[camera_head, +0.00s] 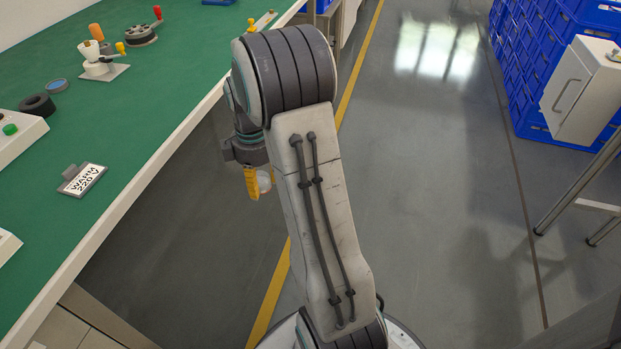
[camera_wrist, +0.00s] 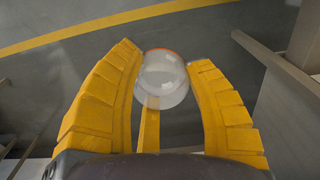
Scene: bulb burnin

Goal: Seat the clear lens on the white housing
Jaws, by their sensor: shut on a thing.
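The clear lens (camera_wrist: 162,82) is a see-through dome between the yellow fingers of my gripper (camera_wrist: 165,75) in the wrist view. In the head view my gripper (camera_head: 258,184) hangs beside the bench edge over the floor, shut on the lens (camera_head: 265,182). A small white body (camera_head: 96,50) stands on a pale plate at the back left of the bench, with an orange handle and a yellow-tipped lever. It may be the white housing, but it is too small to tell. My gripper is well apart from it.
Blue crates (camera_head: 541,70) stand right; the aisle floor is open.

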